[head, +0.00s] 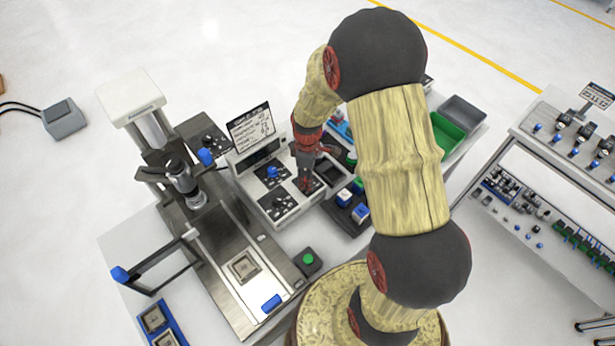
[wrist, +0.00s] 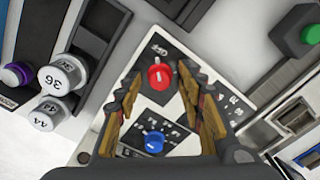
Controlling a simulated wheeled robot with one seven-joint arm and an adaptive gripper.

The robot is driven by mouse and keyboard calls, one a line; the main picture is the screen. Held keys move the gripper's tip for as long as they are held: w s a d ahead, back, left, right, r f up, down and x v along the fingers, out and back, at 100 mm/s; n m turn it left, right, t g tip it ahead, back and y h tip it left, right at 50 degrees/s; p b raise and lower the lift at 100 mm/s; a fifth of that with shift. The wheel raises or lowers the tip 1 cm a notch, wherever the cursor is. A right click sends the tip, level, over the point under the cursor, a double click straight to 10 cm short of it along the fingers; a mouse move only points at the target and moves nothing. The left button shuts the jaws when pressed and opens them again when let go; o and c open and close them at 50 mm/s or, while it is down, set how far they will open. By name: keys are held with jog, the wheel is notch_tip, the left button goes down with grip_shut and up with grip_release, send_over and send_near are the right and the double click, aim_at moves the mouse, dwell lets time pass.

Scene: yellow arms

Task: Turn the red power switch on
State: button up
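The red power switch (wrist: 160,76) is a round red knob with a pale mark, set on a black-and-white panel (wrist: 215,88) in the wrist view. My gripper (wrist: 161,92) is open. Its two fingers show on either side of the red knob, with gaps between them and it. How far the tips are above the panel I cannot tell. In the head view my gripper (head: 307,182) points down over the right side of the white control box (head: 247,186), and the red switch cannot be told apart from it there.
A blue knob (wrist: 154,142) sits on the same panel, close to my fingers.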

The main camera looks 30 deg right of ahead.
jog(key=shift+c, duration=0.6)
grip_shut()
jog(key=shift+m, duration=0.3)
jog(key=m, duration=0.9)
jog(key=shift+p, duration=0.35)
jog(key=m, duration=0.4)
jog(key=shift+m, duration=2.2)
